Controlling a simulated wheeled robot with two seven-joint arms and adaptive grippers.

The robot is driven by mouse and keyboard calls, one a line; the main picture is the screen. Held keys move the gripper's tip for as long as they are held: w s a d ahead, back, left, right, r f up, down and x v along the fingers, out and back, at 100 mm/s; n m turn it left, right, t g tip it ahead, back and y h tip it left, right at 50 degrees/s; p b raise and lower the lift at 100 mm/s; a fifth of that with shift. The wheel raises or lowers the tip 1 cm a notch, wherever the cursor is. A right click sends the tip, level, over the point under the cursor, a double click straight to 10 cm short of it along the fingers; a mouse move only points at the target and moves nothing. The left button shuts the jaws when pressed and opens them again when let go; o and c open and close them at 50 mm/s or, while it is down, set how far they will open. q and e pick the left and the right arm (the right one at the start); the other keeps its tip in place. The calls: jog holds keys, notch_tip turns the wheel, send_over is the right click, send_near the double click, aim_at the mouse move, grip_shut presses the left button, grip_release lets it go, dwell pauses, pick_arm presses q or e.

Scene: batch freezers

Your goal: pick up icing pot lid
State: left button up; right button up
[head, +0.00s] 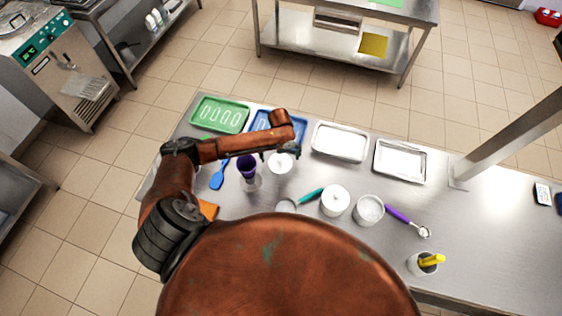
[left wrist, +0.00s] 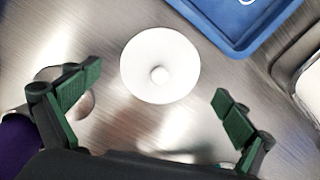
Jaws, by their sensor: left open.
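The icing pot lid (head: 280,163) is a round white disc with a small knob, lying flat on the steel table in the head view. It also shows whole in the left wrist view (left wrist: 142,58), knob up. My left gripper (left wrist: 157,92) is open and empty, its green-padded fingers spread wide. The lid lies ahead of and between the fingertips, untouched. In the head view my left gripper (head: 290,150) hangs above the lid's far edge and is small and dark. My right gripper is not in view.
A blue tray (left wrist: 236,48) lies close beyond the lid. White pots (head: 335,202) (head: 369,211) stand to the right. A green tray (head: 219,115) and steel trays (head: 340,141) line the far edge.

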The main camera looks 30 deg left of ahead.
pick_arm(q)
jog(key=shift+f, duration=0.85)
jog(key=c, duration=2.6)
